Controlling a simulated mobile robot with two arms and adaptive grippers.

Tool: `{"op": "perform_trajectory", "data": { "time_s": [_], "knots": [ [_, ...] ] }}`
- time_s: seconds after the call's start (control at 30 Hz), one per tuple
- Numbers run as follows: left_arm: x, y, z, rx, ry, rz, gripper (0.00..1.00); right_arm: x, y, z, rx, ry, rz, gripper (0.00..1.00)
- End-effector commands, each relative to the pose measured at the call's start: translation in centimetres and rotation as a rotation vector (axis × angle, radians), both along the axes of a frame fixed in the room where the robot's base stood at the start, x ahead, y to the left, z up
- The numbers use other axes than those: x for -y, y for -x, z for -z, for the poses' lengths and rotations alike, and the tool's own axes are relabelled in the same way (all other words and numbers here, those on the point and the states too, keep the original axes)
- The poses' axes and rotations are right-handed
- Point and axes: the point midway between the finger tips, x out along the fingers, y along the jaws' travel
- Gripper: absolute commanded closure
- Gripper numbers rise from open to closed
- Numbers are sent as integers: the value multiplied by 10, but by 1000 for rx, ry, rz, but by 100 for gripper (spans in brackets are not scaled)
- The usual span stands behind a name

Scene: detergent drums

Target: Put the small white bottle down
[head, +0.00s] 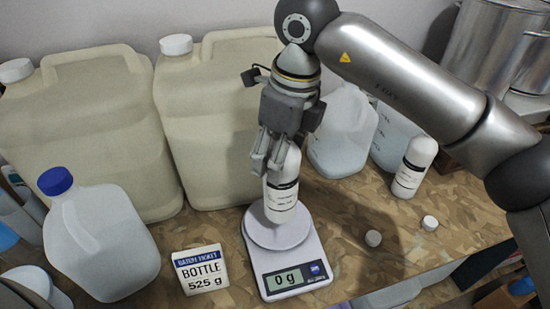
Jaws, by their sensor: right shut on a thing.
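My right gripper (268,150), pointing down, is shut on the small white bottle (282,198). The bottle is upright, white with a dark band and small print on its label, and its upper part is partly hidden by the fingers. Its base is over the round plate (278,235) of the white scale (290,268). The scale's display reads 0 g. I cannot tell from this view whether the base touches the plate. My left gripper is not in view.
A ticket reading "BOTTLE 525 g" (201,270) stands left of the scale. Large beige drums (215,110) stand behind. A blue-capped jug (100,240) is at left. Some bare bench (335,225) lies right of the scale.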

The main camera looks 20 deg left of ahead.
Motion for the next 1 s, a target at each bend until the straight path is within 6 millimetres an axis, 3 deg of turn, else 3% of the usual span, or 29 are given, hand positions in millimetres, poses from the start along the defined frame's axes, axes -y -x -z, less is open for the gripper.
{"op": "perform_trajectory", "data": {
  "time_s": [0.3, 0.5, 1.0],
  "knots": [
    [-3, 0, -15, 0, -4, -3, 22, -13, -16, 23, -1, 2, 1, 100],
    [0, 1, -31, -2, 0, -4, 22, -12, -15, 46, -1, 0, 0, 100],
    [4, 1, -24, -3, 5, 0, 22, -12, -15, 58, 2, -1, 0, 100]
  ]
}}
